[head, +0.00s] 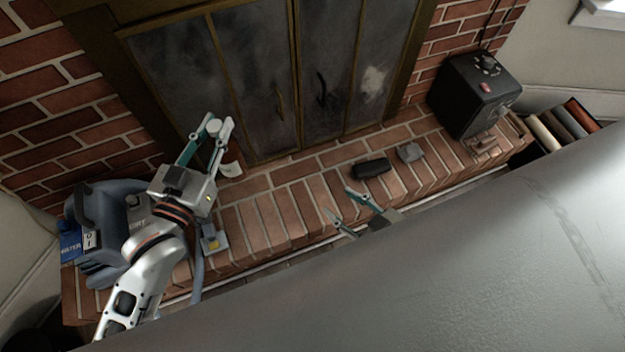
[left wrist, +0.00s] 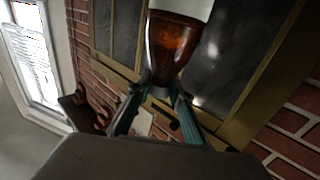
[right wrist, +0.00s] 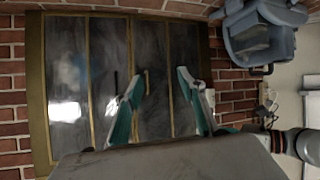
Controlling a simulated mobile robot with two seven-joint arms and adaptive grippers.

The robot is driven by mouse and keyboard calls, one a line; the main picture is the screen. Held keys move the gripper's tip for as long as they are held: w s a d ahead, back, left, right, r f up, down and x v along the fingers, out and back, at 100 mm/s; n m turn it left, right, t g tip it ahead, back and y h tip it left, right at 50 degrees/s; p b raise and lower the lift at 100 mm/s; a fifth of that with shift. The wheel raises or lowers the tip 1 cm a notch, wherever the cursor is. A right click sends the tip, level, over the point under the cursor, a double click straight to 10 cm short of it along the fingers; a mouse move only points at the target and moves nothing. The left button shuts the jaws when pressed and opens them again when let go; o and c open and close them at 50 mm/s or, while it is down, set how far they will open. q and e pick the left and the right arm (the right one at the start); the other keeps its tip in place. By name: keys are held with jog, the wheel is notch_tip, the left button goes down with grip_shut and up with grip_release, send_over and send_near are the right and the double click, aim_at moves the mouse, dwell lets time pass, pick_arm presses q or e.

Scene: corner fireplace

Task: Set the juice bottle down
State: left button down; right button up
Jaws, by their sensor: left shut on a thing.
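The juice bottle shows in the left wrist view as a brown bottle (left wrist: 172,42) with a white band at the top of the picture. In the head view only its white round top (head: 213,126) shows clearly. My left gripper (head: 207,137) is shut on the bottle, in front of the fireplace doors and over the brick hearth (head: 262,218); its fingers also show in the left wrist view (left wrist: 163,92). I cannot tell the gap under the bottle. My right gripper (head: 342,208) is open and empty at the hearth's front edge; it also shows in the right wrist view (right wrist: 165,85).
A blue-grey bulky container (head: 105,205) and a blue box (head: 71,243) stand at the hearth's left end. A small white item (head: 231,169) lies near the doors. A black object (head: 371,168), a grey block (head: 410,152) and a black box (head: 468,95) are right. Mid-hearth bricks are clear.

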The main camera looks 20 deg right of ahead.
pick_arm(q)
jog(key=shift+m+g+h, duration=0.7)
jog(key=shift+h, duration=0.2)
jog(key=f+b, duration=0.1)
jog(key=f, duration=0.3)
jog(key=w+f+b, duration=0.1)
jog(key=f, duration=0.4)
jog(key=w+d+f+b, duration=0.1)
jog(key=f, duration=0.3)
jog(key=shift+f+b, duration=0.2)
jog(key=shift+b, duration=0.2)
jog(key=shift+f, duration=0.1)
jog(key=shift+w, duration=0.1)
pick_arm(e)
jog(key=f, duration=0.2)
jog(key=s+f, duration=0.1)
jog(key=shift+a+f+g, duration=0.2)
jog(key=shift+a+g, duration=0.1)
pick_arm(q)
notch_tip(320, 180, down, 20)
jog(key=b, duration=0.8)
jog(key=shift+b, duration=0.35)
pick_arm(e)
jog(key=a+r+m+t+y, duration=0.1)
jog(key=a+m+y, duration=0.1)
jog(key=a+m, duration=0.3)
jog(key=a, duration=0.3)
jog(key=shift+w+a+r, duration=0.2)
jog(key=shift+a+r, duration=0.05)
jog(key=shift+r, duration=0.15)
